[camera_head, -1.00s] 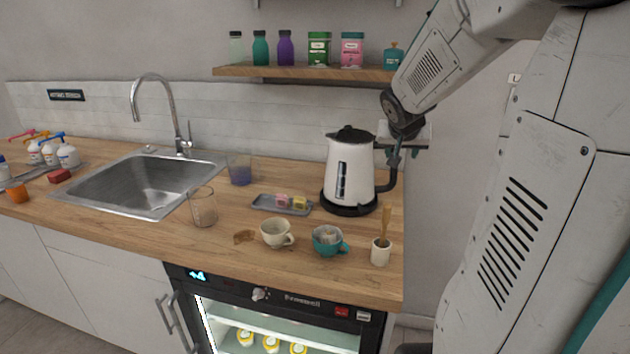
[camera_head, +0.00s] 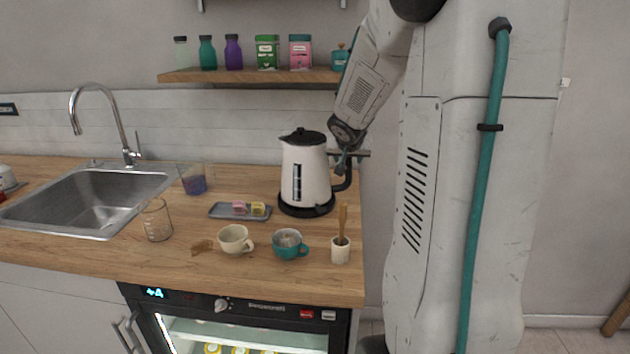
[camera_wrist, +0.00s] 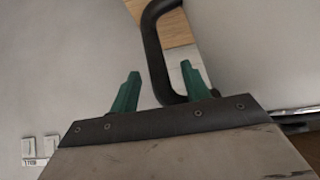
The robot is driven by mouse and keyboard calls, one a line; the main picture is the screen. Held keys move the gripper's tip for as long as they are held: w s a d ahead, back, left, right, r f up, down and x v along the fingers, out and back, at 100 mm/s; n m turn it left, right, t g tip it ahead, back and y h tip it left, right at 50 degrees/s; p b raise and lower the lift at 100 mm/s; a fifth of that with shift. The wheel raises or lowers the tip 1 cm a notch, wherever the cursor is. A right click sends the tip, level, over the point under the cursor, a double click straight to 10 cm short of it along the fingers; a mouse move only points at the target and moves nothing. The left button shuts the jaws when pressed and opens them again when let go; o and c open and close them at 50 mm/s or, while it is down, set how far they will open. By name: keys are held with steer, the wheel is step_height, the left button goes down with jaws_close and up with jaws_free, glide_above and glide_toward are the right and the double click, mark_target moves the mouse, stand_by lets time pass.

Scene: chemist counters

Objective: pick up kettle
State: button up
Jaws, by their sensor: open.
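The white kettle (camera_head: 306,172) with a black lid and black base stands upright at the right end of the wooden counter. Its black handle (camera_head: 345,178) faces right, towards my arm. My gripper (camera_head: 345,166) is beside the handle in the head view, partly hidden by my own wrist. In the wrist view my gripper (camera_wrist: 160,85) has its two green fingers apart. The kettle's black handle (camera_wrist: 154,55) shows between and beyond the fingers, nearer the right one. I cannot tell whether a finger touches it.
A small tray (camera_head: 226,211), a cream cup (camera_head: 235,240), a teal cup (camera_head: 289,246) and a white pot (camera_head: 340,251) with a wooden tool stand before the kettle. A shelf (camera_head: 250,75) with bottles and tins hangs above. A sink (camera_head: 95,200) is at left.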

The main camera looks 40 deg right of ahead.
jaws_close()
stand_by(1.2)
steer(key=shift+w+r, duration=0.1)
steer(key=shift+r, duration=0.1)
